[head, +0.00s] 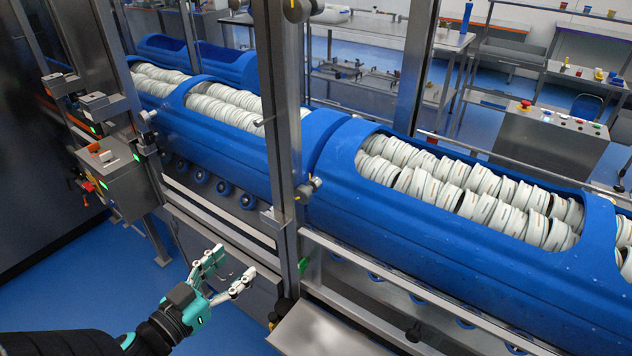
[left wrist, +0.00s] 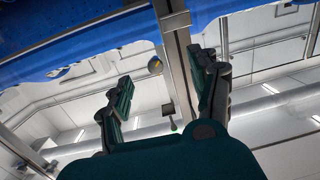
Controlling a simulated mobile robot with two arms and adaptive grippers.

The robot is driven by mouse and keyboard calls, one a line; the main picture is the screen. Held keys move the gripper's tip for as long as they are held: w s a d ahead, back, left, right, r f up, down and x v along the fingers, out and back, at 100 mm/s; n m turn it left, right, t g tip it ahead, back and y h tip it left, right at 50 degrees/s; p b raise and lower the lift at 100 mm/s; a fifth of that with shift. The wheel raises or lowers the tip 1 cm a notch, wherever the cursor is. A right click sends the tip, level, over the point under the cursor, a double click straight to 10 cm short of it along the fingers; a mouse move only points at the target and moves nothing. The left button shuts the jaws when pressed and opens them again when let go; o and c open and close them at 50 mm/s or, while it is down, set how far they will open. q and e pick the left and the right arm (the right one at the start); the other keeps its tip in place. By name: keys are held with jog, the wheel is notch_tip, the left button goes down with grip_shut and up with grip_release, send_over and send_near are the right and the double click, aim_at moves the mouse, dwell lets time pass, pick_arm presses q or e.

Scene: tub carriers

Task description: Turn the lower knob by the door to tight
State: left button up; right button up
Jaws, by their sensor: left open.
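Several small knobs sit by the steel door post (head: 279,110). One dark grey knob (head: 300,9) is at the top and another (head: 312,185) is about halfway up, beside the blue tub. A small yellowish part (head: 272,319) shows low at the post's foot; I cannot tell if it is a knob. My left gripper (head: 234,268) is open and empty, left of the post and below the middle knob, touching nothing visible. Which way the knobs are set is unclear.
Long blue tubs (head: 440,225) full of white round parts rest on a roller conveyor behind the post. A steel control box (head: 115,180) stands at left. A steel plate (head: 315,332) juts out at bottom. Blue floor (head: 75,275) is clear at lower left.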

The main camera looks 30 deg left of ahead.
pick_arm(q)
notch_tip(320, 180, up, 4)
jog(key=w+d+h, duration=0.1)
jog(key=d, duration=0.1)
jog(key=p, duration=0.2)
send_near(300, 199)
jog(key=shift+m+t, duration=0.3)
jog(key=shift+t, duration=0.1)
jog(key=w+p, duration=0.1)
jog(key=w, duration=0.1)
jog(key=w+p, duration=0.1)
jog(key=w, duration=0.1)
jog(key=w+p, duration=0.1)
jog(key=w, duration=0.2)
jog(key=shift+d+p, duration=0.3)
jog(key=shift+d, duration=0.05)
jog(key=shift+w+f, duration=0.2)
jog(key=shift+w, duration=0.45)
pick_arm(e)
notch_tip(300, 199, up, 6)
jog(key=shift+f, duration=0.1)
pick_arm(q)
jog(key=c, duration=1.1)
jog(key=shift+c, duration=0.2)
pick_arm(e)
jog(key=shift+a, duration=0.1)
